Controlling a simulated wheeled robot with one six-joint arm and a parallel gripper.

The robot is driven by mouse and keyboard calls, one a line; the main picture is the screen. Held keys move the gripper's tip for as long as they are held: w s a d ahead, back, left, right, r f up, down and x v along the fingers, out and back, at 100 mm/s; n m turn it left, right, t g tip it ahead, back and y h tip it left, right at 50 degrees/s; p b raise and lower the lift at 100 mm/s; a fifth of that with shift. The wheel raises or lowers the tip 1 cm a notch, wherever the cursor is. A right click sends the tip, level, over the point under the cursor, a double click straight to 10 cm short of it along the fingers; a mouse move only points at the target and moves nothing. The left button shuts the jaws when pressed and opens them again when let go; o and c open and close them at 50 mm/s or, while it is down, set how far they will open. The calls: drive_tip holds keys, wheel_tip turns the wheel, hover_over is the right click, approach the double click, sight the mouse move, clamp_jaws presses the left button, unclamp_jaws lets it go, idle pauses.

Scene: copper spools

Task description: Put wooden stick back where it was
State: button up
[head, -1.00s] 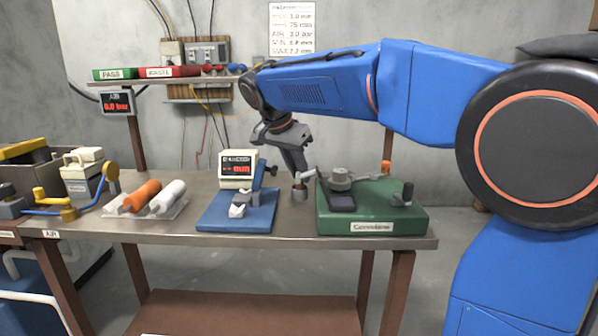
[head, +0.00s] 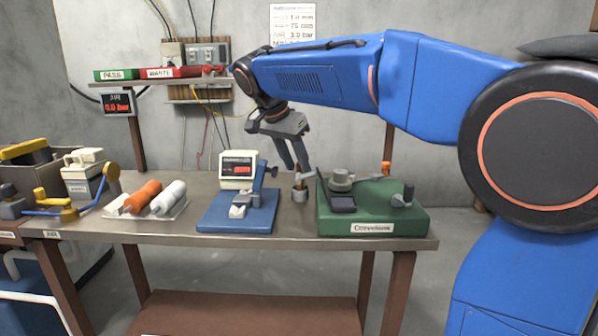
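A grey lever-like part (head: 305,176) crosses close to the stick. My gripper (head: 298,168) hangs from the arm just above the holder, its fingers pointing down and slightly to the right. The two fingers are apart, with a gap between them, and their tips are around or just behind the top of the stick. I cannot tell whether they touch it.
A blue-based gauge (head: 237,210) stands left of the holder and a green fixture (head: 372,222) right of it, both close by. Orange and white rolls (head: 143,197) lie on a tray further left. A shelf (head: 160,82) with green and red bins hangs behind.

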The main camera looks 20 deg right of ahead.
drive_tip(key=v, duration=0.8)
drive_tip(key=shift+a+r, duration=0.15)
drive_tip(key=shift+r, duration=0.2)
drive_tip(key=shift+s, duration=0.1)
